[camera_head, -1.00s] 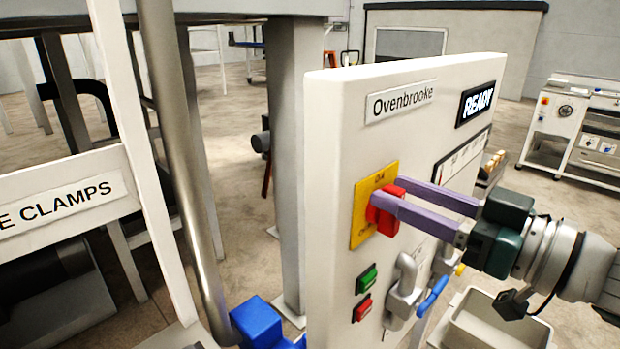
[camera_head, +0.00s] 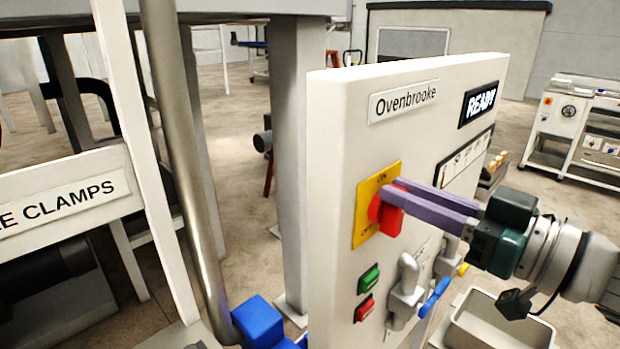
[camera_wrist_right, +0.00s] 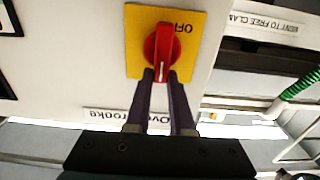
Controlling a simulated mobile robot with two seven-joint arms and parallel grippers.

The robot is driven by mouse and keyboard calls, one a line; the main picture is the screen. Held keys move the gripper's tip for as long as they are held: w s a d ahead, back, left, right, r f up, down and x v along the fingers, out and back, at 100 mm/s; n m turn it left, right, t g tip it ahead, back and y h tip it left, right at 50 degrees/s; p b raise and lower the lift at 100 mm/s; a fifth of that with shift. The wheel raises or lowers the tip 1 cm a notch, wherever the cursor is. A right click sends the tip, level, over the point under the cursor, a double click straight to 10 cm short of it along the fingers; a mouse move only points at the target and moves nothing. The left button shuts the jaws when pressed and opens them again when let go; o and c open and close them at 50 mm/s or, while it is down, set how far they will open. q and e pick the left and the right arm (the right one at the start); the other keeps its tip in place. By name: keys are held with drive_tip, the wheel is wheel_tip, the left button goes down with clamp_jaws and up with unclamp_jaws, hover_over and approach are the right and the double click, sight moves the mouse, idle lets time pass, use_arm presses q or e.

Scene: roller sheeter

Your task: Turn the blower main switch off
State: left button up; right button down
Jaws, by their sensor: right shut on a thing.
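The switch is a red rotary knob (camera_head: 388,214) on a yellow plate (camera_head: 364,226) on the front of the white Ovenbrooke panel (camera_head: 335,180). My right gripper (camera_head: 396,195) is shut on the knob, its purple fingers reaching in from the right. In the right wrist view the fingers (camera_wrist_right: 161,84) grip either side of the red knob (camera_wrist_right: 160,46). Its handle bar lies in line with the fingers, with a white mark at the lower end. OFF reads upside down on the yellow plate (camera_wrist_right: 140,17), beside the knob's upper right. My left gripper is not in view.
A green button (camera_head: 369,279), a red button (camera_head: 364,308) and a grey lever fitting (camera_head: 405,292) sit below the switch. The READY display (camera_head: 481,101) is at the panel's top right. A grey bin (camera_head: 470,335) stands below my right arm. A steel post (camera_head: 293,150) stands behind the panel.

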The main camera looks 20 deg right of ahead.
drive_tip(key=shift+f, duration=0.25)
drive_tip(key=n, duration=0.3)
drive_tip(key=a+n, duration=0.1)
drive_tip(key=shift+s+f, duration=0.2)
drive_tip(key=shift+s, duration=0.05)
drive_tip(key=n, duration=0.3)
drive_tip(key=n+b, duration=0.1)
drive_tip(key=n, duration=0.1)
drive_tip(key=shift+s+a+f, duration=0.15)
drive_tip(key=shift+a+f, duration=0.2)
drive_tip(key=shift+f, duration=0.05)
drive_tip(key=n, duration=0.1)
drive_tip(key=n+b, duration=0.1)
drive_tip(key=n, duration=0.1)
drive_tip(key=f+n, duration=0.1)
drive_tip(key=n, duration=0.1)
drive_tip(key=shift+s+a+f+b, duration=0.1)
drive_tip(key=shift+s+a+b, duration=0.05)
drive_tip(key=shift+a+b, duration=0.2)
drive_tip(key=n, duration=0.1)
drive_tip(key=n+b, duration=0.1)
drive_tip(key=n, duration=0.1)
drive_tip(key=shift+f, duration=0.25)
drive_tip(key=shift+n, duration=0.4)
